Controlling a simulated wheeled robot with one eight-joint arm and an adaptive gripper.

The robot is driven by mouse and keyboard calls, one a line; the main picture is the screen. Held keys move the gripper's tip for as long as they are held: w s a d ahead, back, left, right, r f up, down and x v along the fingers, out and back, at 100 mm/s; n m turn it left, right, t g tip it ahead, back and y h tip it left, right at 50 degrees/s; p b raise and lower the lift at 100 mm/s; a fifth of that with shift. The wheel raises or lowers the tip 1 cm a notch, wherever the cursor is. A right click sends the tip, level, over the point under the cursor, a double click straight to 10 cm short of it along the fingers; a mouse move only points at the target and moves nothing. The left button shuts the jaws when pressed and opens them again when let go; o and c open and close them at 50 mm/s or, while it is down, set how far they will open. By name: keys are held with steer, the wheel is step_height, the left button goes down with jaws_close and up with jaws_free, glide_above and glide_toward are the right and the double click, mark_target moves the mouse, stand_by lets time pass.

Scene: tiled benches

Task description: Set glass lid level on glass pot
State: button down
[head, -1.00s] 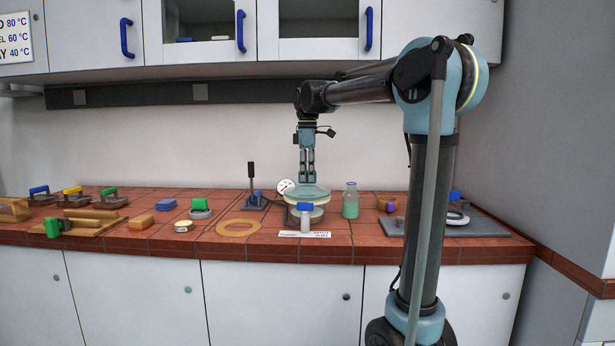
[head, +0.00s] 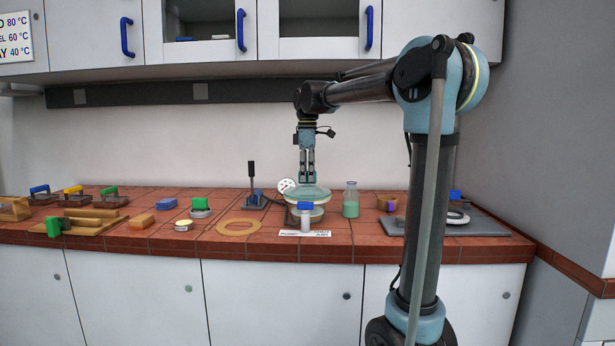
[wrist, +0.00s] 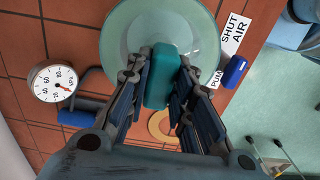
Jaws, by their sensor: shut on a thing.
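The glass lid (head: 307,193) is a pale green disc, roughly level in the head view. My gripper (head: 307,178) is above it, shut on its teal knob (wrist: 161,78), with a finger on each side. The lid's round plate (wrist: 128,35) fills the upper middle of the wrist view. I cannot tell whether the lid touches the pot's rim; the lid covers the pot in the wrist view.
A dial gauge (wrist: 53,82) stands close by the lid. A green-filled bottle (head: 351,204) is at right, a tan ring (head: 239,235) at left. A black-handled device (head: 252,184) stands behind left.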

steer(key=shift+f, duration=0.2)
stand_by(0.4)
steer(key=c, duration=1.3)
jaws_free()
step_height(320, 180, up, 12)
steer(key=shift+f, duration=0.1)
